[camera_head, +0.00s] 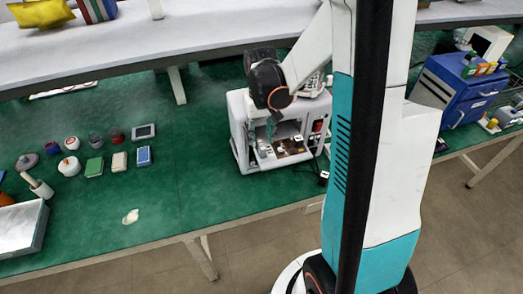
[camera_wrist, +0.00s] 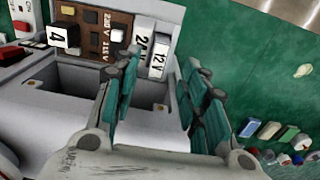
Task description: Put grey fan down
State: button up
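I cannot make out a grey fan in either view. My gripper (camera_head: 272,125) is at the open front of a grey-white boxy machine (camera_head: 238,120) on the green table. In the wrist view my gripper (camera_wrist: 162,92) has its two teal-padded fingers apart, with nothing visibly held between them. Past the fingers is the machine's grey edge (camera_wrist: 178,103). To the left are a brown switch panel (camera_wrist: 92,35) and pale labels marked 24V and 12V (camera_wrist: 150,52). A dark rectangular opening (camera_wrist: 85,85) lies left of the fingers. My arm hides part of the machine's top.
Small boxes and jars stand left on the green table, including a green box (camera_head: 94,167) and a white-and-red jar (camera_head: 69,166). A grey tray (camera_head: 45,235) is at the lower left. A blue cabinet (camera_head: 455,90) stands right. Green table between boxes and machine (camera_head: 195,165) is clear.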

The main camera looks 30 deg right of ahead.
aim_at(262, 145)
jog(key=shift+f+b, duration=0.6)
jog(key=shift+f, duration=2.1)
jog(key=shift+s, duration=0.1)
jog(key=shift+d, duration=0.1)
grip_shut()
